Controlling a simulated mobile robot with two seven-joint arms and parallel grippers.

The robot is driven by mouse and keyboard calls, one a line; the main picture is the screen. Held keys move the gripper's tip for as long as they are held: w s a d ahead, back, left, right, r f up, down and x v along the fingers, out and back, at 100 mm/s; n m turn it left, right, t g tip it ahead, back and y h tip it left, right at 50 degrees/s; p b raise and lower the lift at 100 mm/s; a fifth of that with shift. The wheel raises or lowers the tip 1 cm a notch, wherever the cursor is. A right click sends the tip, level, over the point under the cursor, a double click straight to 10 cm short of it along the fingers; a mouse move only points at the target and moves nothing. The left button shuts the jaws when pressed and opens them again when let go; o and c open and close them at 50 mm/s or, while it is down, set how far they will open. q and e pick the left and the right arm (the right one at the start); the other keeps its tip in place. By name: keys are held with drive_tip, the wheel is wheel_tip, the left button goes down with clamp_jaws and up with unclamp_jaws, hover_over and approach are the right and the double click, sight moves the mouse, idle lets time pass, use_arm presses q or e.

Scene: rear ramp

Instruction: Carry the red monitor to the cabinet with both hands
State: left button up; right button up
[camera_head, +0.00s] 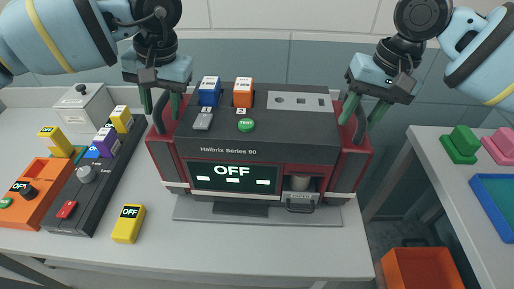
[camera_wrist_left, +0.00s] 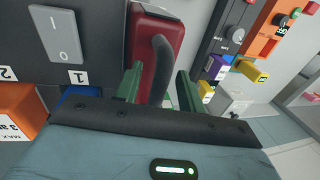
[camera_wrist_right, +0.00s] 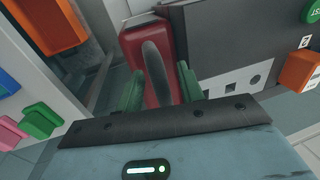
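The red monitor (camera_head: 258,150) stands upright on a grey base plate at the middle of the white table, with a black top and front, red sides and a screen reading OFF. My left gripper (camera_head: 161,104) is open, its green fingers either side of the left handle, which also shows in the left wrist view (camera_wrist_left: 162,65). My right gripper (camera_head: 360,112) is open around the right handle, which also shows in the right wrist view (camera_wrist_right: 156,72). Gaps show between fingers and handles. I cannot identify a cabinet in these views.
A black unit (camera_head: 98,185), an orange unit (camera_head: 38,200), a grey box (camera_head: 84,108) and a yellow block (camera_head: 128,224) sit left of the monitor. At right, beyond a gap with an orange bin (camera_head: 422,268), a counter (camera_head: 450,182) holds green, pink and blue items.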

use_arm(q)
clamp_jaws()
use_arm(e)
clamp_jaws()
idle(0.9)
